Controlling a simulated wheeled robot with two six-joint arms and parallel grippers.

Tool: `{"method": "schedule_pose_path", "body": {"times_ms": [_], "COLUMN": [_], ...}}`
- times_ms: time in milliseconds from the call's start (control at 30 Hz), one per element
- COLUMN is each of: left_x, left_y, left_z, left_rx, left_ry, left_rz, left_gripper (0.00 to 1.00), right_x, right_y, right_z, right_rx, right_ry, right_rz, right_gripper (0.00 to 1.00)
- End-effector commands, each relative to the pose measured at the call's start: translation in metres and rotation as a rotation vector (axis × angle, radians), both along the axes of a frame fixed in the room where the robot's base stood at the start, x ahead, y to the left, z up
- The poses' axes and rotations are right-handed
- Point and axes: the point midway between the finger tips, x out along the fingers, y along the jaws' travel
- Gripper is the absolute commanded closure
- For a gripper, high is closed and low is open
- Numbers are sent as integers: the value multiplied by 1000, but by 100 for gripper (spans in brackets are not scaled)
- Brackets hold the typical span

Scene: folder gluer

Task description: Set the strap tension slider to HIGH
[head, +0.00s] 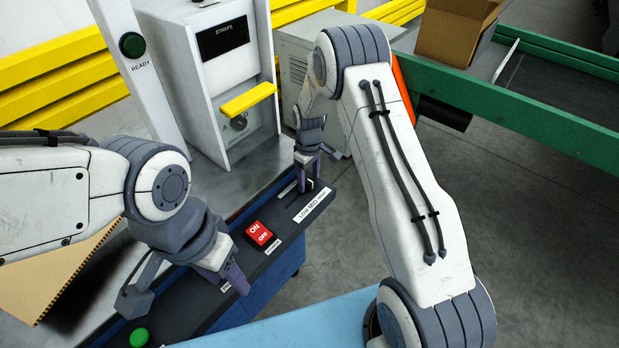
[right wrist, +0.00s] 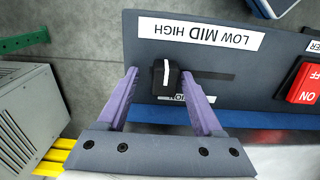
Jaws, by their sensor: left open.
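The strap tension slider (right wrist: 166,76) is a black knob with a white line, in a dark slot on the grey control panel. In the right wrist view its label (right wrist: 208,38) appears upside down, and the knob sits at the HIGH end; the empty slot runs toward LOW. My right gripper (right wrist: 160,72) is open, its purple fingers on both sides of the knob, the right-hand one very close; contact is unclear. In the head view my right gripper (head: 318,165) is over the panel's far end, hiding the knob. My left gripper (head: 182,292) is open and empty over the panel's near part.
A red ON/OFF switch (head: 259,235) and a green button (head: 139,337) are on the same panel. A white machine with a STRAPS display (head: 223,38) stands behind. A green conveyor (head: 540,125) carrying a cardboard box (head: 455,32) is at right. Grey floor is open there.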

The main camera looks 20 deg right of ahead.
Motion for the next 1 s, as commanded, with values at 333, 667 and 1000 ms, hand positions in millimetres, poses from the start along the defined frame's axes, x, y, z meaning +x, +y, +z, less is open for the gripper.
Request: {"method": "schedule_pose_path", "body": {"times_ms": [333,667,1000], "left_x": [0,0,0], "left_y": [0,0,0], "left_z": [-7,-11,-11], "left_rx": [0,0,0], "left_ry": [0,0,0], "left_rz": [0,0,0], "left_gripper": [50,50,50], "right_x": [1,1,0], "right_y": [0,-1,-1], "right_z": [48,99,105], "right_rx": [0,0,-1], "right_ry": [-6,-4,-1], "right_rz": [0,-1,-1], "right_gripper": [32,32,32]}}
